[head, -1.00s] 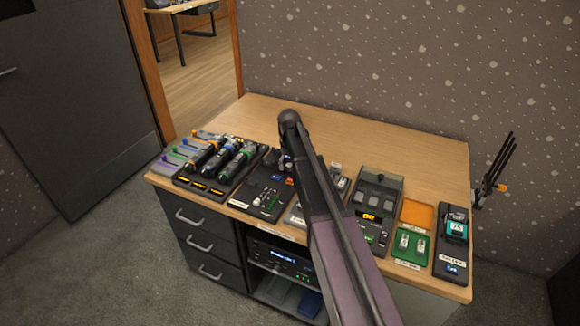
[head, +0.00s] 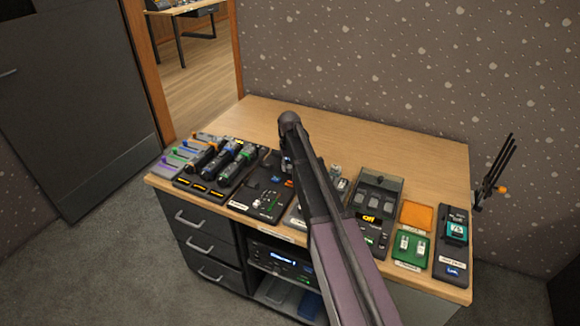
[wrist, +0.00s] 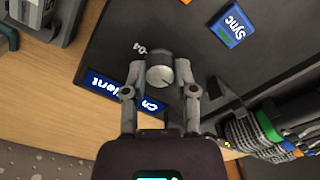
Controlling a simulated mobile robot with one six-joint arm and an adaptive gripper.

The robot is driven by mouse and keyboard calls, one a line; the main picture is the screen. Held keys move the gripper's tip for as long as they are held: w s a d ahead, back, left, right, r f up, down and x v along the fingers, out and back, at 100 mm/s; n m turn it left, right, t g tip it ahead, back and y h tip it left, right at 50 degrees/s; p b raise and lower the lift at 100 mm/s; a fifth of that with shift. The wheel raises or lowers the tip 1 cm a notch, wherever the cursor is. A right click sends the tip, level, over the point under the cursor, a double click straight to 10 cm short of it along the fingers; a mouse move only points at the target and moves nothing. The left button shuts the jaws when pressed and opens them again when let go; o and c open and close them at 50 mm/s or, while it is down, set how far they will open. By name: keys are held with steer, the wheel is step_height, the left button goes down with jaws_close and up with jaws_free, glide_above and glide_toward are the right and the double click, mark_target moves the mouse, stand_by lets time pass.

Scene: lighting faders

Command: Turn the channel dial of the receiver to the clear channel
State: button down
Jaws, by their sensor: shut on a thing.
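In the wrist view, my gripper (wrist: 160,78) is shut on a small round grey dial (wrist: 159,73), one finger on each side of it. The dial has a light mark on its face; its exact bearing is hard to read. It stands on a dark panel (wrist: 110,35). A small "04" (wrist: 139,47) is printed beside it, and a blue label (wrist: 125,92), partly covered by a finger, reads something like "Client Ch". A blue "Sync" tag (wrist: 231,25) lies further right. In the head view, my arm hides part of the desk devices, and the gripper is not clear.
The wooden desk (head: 300,125) is bare at the back. A fader box (head: 262,195), a device with a yellow display (head: 369,217), green tray (head: 411,246) and orange tray (head: 416,215) line the front. A lit unit (head: 283,262) sits below.

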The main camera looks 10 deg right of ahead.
steer(key=m, duration=1.1)
steer(key=shift+s, duration=0.1)
stand_by(0.4)
steer(key=shift+c, duration=2)
jaws_free()
